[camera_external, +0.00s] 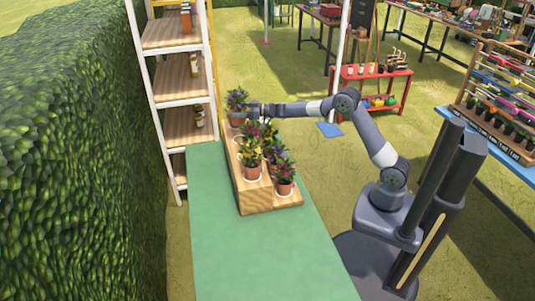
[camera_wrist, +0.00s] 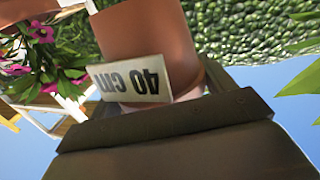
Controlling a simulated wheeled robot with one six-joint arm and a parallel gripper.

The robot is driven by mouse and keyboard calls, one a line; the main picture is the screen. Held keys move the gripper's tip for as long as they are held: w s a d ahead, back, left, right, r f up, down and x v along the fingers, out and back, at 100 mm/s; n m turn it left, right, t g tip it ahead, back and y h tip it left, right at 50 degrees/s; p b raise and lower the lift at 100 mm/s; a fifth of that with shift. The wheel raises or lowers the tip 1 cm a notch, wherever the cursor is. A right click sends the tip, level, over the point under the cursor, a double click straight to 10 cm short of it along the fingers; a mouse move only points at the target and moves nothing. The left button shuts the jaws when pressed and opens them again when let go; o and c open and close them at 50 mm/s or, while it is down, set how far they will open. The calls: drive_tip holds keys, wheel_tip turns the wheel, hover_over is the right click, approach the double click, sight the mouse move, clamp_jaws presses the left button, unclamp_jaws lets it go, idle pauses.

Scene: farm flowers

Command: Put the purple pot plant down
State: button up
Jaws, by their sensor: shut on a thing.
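The purple pot plant (camera_external: 237,98) is at the far end of the wooden stepped stand (camera_external: 255,204), with dark leaves and small purple blooms. My gripper (camera_external: 252,110) reaches it from the right and is shut on it. In the wrist view, my gripper's dark jaws (camera_wrist: 165,120) are against a terracotta pot (camera_wrist: 145,38) with a white "40 cm" tag (camera_wrist: 133,80) that reads upside down. I cannot tell whether the pot's base touches the stand. The held plant's blooms are not clear in the wrist view.
Several other potted flowers, including a pink-red one (camera_external: 284,176), stand on the stand nearer the camera. The green table (camera_external: 260,258) is bare at its near end. A white shelf unit (camera_external: 172,85) stands close behind, and a hedge (camera_external: 75,150) fills the left.

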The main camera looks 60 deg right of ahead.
drive_tip(key=shift+f, duration=4.8)
drive_tip(key=shift+f+b, duration=0.2)
drive_tip(key=shift+b, duration=0.2)
drive_tip(key=o, duration=1.3)
drive_tip(key=shift+s, duration=0.1)
drive_tip(key=b+v, duration=0.2)
drive_tip(key=v, duration=0.8)
drive_tip(key=shift+s+d+f, duration=0.2)
drive_tip(key=shift+s+d, duration=0.05)
drive_tip(key=shift+d, duration=0.1)
